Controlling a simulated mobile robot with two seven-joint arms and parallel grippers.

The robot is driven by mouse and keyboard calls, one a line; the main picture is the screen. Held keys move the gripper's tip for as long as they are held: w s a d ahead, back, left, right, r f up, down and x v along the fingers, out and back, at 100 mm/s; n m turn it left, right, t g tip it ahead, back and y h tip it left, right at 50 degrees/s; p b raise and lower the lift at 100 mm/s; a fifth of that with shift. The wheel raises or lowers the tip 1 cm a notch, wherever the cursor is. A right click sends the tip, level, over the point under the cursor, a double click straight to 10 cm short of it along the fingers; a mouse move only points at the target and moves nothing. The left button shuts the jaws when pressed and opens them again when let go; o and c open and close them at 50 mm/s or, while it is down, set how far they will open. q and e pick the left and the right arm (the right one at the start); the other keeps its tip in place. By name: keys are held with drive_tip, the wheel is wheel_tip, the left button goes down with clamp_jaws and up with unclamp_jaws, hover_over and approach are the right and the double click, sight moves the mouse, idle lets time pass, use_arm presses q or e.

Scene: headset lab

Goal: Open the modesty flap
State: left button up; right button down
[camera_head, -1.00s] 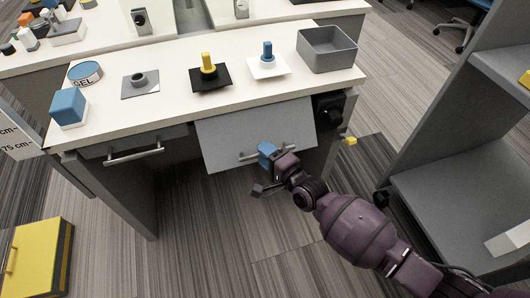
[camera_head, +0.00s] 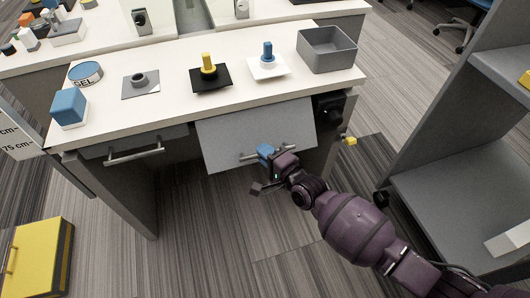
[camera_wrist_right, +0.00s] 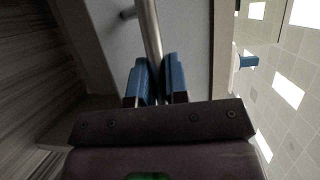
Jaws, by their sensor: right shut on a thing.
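The modesty flap (camera_head: 255,128) is a grey panel under the front edge of the white desk, tilted with its lower edge out toward me. A metal bar handle (camera_head: 250,156) runs across its lower part. My right gripper (camera_head: 266,154) is at the right part of this handle. In the right wrist view the blue fingers (camera_wrist_right: 156,82) are closed around the metal bar (camera_wrist_right: 148,30), with the grey panel (camera_wrist_right: 105,35) behind it. My left gripper is not in view.
The desk top (camera_head: 180,70) holds a blue cube (camera_head: 68,106), a gel tin (camera_head: 85,73), several peg stands and a grey bin (camera_head: 326,50). A drawer handle (camera_head: 134,156) is at left. A grey shelf unit (camera_head: 450,190) stands at right, a yellow case (camera_head: 38,262) on the floor.

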drive_tip(key=shift+r+p, duration=0.6)
drive_tip(key=shift+r, duration=0.1)
use_arm(q)
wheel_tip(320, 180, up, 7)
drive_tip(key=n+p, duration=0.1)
drive_tip(key=p, duration=0.8)
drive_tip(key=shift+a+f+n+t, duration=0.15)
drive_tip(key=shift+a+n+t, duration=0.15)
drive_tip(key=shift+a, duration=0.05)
use_arm(e)
wheel_tip(320, 180, up, 6)
drive_tip(key=s+m+g+h, duration=0.1)
drive_tip(key=g+h, duration=0.1)
drive_tip(key=g, duration=0.2)
drive_tip(key=shift+s+d+r+m+h, duration=0.15)
drive_tip(key=shift+s+d+m+h, duration=0.1)
drive_tip(key=shift+m+h, duration=0.15)
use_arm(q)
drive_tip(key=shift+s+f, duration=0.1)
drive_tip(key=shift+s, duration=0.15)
use_arm(e)
drive_tip(key=shift+r, duration=0.1)
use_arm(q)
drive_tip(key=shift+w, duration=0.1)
use_arm(e)
drive_tip(key=c, duration=1.1)
unclamp_jaws()
drive_tip(key=shift+c, duration=0.2)
